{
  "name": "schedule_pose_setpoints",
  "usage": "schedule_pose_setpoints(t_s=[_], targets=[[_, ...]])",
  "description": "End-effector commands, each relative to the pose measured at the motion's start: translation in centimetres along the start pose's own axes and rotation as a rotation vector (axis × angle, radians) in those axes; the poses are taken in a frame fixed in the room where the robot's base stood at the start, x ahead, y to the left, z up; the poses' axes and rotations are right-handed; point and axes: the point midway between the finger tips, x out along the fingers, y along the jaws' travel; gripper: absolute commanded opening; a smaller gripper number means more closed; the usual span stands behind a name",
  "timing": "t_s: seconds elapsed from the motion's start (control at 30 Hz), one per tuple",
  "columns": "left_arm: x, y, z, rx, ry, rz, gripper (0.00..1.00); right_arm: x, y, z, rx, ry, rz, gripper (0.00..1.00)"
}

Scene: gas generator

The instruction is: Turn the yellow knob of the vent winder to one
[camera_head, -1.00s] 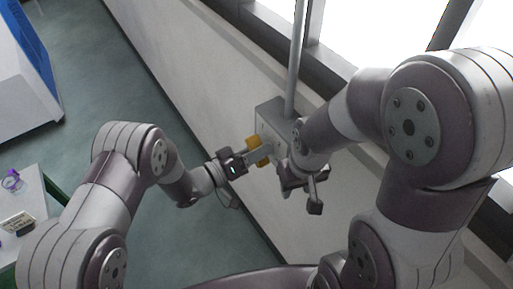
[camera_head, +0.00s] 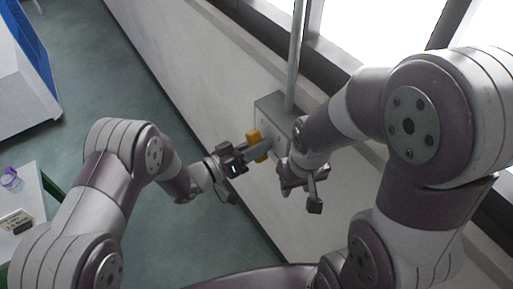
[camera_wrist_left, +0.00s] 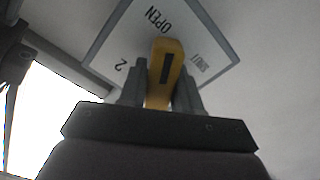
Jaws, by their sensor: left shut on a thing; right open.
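The vent winder is a grey box (camera_head: 280,112) on the wall below a vertical pipe. Its yellow knob (camera_head: 253,138) sticks out from the front. In the left wrist view the yellow knob (camera_wrist_left: 166,62) has a dark stripe and stands tilted over a plate (camera_wrist_left: 206,32) marked "OPEN", "SHUT" and "2". My left gripper (camera_head: 256,150) is shut on the knob, one finger on each side (camera_wrist_left: 160,92). My right gripper (camera_head: 313,192) is open and empty, just right of and below the box.
The pale wall (camera_head: 215,85) and window frames run along the right. A white table (camera_head: 22,205) with a purple-capped item (camera_head: 11,178) and a small sign (camera_head: 17,221) stands at the left. A blue and white cabinet (camera_head: 25,70) is at upper left. The green floor between is clear.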

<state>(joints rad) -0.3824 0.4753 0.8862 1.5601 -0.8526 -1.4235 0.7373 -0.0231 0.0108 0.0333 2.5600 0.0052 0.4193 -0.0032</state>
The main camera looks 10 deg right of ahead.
Motion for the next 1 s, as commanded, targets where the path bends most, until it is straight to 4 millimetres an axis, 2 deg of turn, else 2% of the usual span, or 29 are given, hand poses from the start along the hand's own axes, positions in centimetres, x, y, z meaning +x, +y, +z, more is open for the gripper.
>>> schedule_pose_setpoints(t_s=[0.03,0.57,1.0], targets=[[0.0,-0.2,0.2,0.042,0.004,0.001,0.02,0.8,0.0,0.1,0.000,0.000,0.000,0.43],[0.0,-0.2,0.2,0.547,0.006,0.001,0.02,5.5,0.0,0.7,0.000,0.000,0.000,0.43],[0.0,-0.3,0.4,0.961,0.006,-0.001,0.02,10.3,0.0,1.2,0.000,0.000,0.000,0.43]])
